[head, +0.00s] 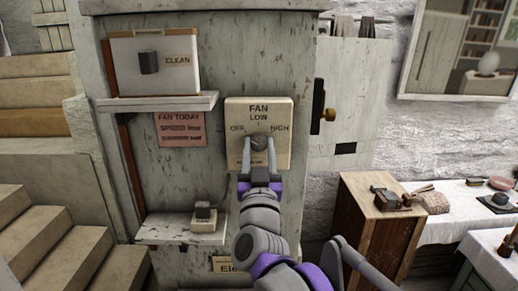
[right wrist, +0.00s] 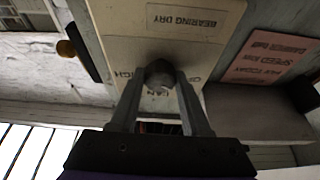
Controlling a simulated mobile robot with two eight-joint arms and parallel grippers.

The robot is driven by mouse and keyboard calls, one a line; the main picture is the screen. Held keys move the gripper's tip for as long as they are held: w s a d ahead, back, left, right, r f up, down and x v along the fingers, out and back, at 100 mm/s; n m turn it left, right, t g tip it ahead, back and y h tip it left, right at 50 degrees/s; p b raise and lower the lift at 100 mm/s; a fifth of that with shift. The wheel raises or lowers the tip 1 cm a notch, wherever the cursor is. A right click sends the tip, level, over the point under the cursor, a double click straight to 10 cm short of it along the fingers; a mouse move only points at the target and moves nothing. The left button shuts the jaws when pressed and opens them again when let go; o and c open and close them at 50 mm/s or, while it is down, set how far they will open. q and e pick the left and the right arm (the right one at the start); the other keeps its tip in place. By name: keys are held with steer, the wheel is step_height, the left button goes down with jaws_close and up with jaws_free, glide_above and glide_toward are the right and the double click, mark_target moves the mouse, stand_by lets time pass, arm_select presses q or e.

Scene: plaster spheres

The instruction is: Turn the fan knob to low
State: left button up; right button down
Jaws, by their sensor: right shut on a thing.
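The cream fan panel (head: 279,108) is fixed on the worn grey board, with OFF at left, LOW at top centre and HIGH at right. In the right wrist view the knob (right wrist: 160,74) sits between the fingertips of my right gripper (right wrist: 160,84), and the panel appears upside down. Which mark the knob points to cannot be made out. My left gripper is not in view.
A lower shelf (head: 180,230) holds a small block (head: 204,212). A brass knob (head: 329,114) juts out at right. A wooden cabinet (head: 352,215) stands at lower right.

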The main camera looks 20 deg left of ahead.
steer(key=shift+m, duration=0.3)
steer(key=m+h, duration=0.2)
steer(key=m, duration=0.1)
steer(key=m+h, duration=0.2)
steer(key=m, duration=0.1)
steer(key=shift+a+m, duration=0.2)
steer(key=shift+m, duration=0.1)
steer(key=m+h, duration=0.1)
steer(key=m, duration=0.1)
steer(key=m+h, duration=0.1)
steer(key=m, duration=0.1)
steer(key=shift+s+r+m+g, duration=0.1)
steer(key=shift+m+g, duration=0.2)
steer(key=shift+a+m+g+h+p, duration=0.1)
steer(key=shift+m+g+h+p, duration=0.45)
steer(key=shift+m, duration=1.35)
steer(key=shift+h, duration=0.25)
steer(key=shift+c, duration=1.8)
jaws_free()
steer(key=shift+s, duration=0.1)
